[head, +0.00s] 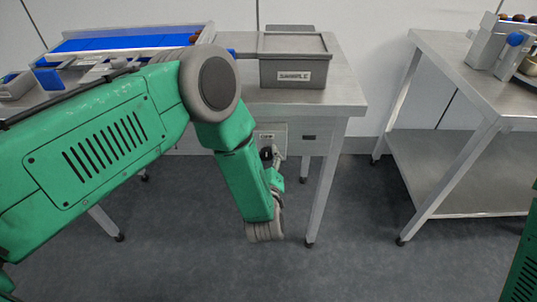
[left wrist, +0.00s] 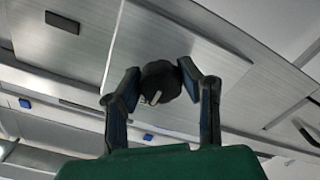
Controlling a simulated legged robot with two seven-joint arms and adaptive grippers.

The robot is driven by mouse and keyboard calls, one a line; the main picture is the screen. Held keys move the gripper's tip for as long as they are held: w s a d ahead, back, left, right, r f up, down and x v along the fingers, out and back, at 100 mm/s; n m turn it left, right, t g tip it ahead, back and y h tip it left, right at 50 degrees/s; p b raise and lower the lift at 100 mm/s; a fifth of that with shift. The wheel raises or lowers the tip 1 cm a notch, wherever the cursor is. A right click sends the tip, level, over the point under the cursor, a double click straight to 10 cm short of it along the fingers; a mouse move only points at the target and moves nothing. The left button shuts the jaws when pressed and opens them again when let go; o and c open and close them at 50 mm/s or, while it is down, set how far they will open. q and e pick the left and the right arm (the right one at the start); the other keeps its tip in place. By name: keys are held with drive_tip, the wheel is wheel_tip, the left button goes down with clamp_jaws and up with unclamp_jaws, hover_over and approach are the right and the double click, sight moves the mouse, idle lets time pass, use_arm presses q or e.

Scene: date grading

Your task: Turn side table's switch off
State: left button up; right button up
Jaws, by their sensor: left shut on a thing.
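The side table's switch is a round black knob (left wrist: 158,84) with a pale pointer mark, on a grey metal box (head: 272,132) under the front edge of the steel table (head: 345,92). In the left wrist view my left gripper (left wrist: 158,88) has its two fingers around the knob, closed on its sides. The pale mark points down and slightly left in that view. In the head view the left gripper (head: 270,158) is small beside the box, and the knob is partly hidden by it. My right gripper is not in view.
A grey lidded bin labelled SAMPLE (head: 293,75) stands on the table. A blue conveyor belt (head: 125,39) lies at the left. A second steel table with a lower shelf (head: 460,170) stands at the right. The floor between them is clear.

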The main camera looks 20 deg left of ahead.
use_arm(q)
drive_tip(key=shift+s+f, duration=0.15)
drive_tip(key=shift+f, duration=0.05)
idle(0.3)
drive_tip(key=o, duration=1.2)
drive_tip(key=shift+c, duration=0.2)
drive_tip(key=shift+a+r, duration=0.1)
drive_tip(key=shift+r, duration=0.05)
drive_tip(key=v, duration=1.2)
